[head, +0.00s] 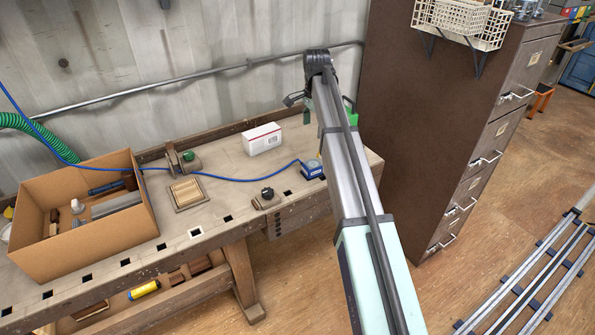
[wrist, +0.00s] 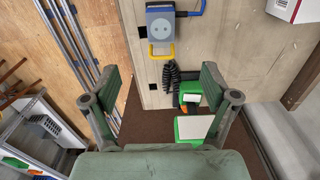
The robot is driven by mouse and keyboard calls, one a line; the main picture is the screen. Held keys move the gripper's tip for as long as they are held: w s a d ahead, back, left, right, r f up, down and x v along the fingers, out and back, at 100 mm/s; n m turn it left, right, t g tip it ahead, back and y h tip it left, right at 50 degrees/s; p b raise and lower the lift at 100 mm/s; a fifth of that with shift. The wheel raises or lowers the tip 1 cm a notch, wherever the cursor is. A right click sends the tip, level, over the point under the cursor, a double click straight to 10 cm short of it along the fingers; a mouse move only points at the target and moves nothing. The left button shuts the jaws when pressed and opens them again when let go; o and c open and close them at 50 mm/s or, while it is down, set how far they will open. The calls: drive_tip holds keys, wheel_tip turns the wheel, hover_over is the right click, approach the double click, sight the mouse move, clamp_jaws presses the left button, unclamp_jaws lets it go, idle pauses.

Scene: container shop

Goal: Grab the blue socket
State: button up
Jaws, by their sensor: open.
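The blue socket (head: 312,169) lies near the right end of the workbench in the head view, partly beside my arm. In the wrist view the blue socket (wrist: 160,26) is at the top centre, with a pale face with two holes, a yellow loop at its lower edge and a blue cable end at its right. My gripper (wrist: 160,78) is open and empty. Its two green fingers stand apart below the socket in the picture and do not touch it. In the head view my arm hides most of the gripper.
A white box (head: 262,139) stands left of the socket. A blue cable (head: 236,180) runs across the workbench (head: 225,160). A cardboard box (head: 95,245) holds tools at left. A brown cabinet (head: 425,110) stands at right.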

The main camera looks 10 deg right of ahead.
sight(312, 163)
wheel_tip(312, 163, down, 17)
drive_tip(key=p, duration=0.3)
drive_tip(key=shift+w+f, duration=0.1)
clamp_jaws()
idle(0.6)
